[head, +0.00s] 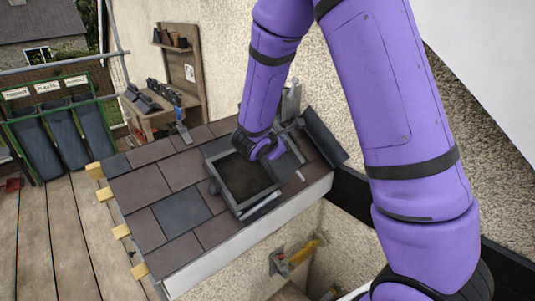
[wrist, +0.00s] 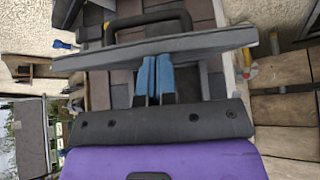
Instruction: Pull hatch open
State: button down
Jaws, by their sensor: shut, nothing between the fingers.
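The hatch (head: 272,188) is a grey square frame around a dark brown square, set in the tiled roof section. I cannot tell whether that square is a pane or an opening. My purple wrist hangs over its far right corner and hides my gripper in the head view. In the wrist view my gripper (wrist: 154,62) has its two blue fingers together, with nothing between them. The fingertips overlap a long grey panel (wrist: 205,41), seen nearly edge-on; I cannot tell if they touch it. A black bar-like handle (wrist: 150,20) shows beyond the panel.
Brown and dark slate tiles (head: 138,187) surround the hatch. A dark slab (head: 325,138) leans beside the rough wall at the right. A wooden workbench (head: 155,118) stands behind, with green-framed bins (head: 65,128) at the left. A yellow-handled tool (head: 303,252) is below the roof edge.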

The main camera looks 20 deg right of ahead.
jog(key=d+y, duration=0.1)
jog(key=d, duration=0.1)
jog(key=w+d+r+n+y, duration=0.1)
jog(key=d, duration=0.2)
jog(key=d+y, duration=0.2)
jog(key=d, duration=0.1)
jog(key=shift+w+r, duration=0.15)
jog(key=shift+w+d, duration=0.25)
jog(key=shift+d, duration=0.45)
jog(key=shift+w+d, duration=0.25)
jog(key=shift+d, duration=0.4)
jog(key=shift+a, duration=0.1)
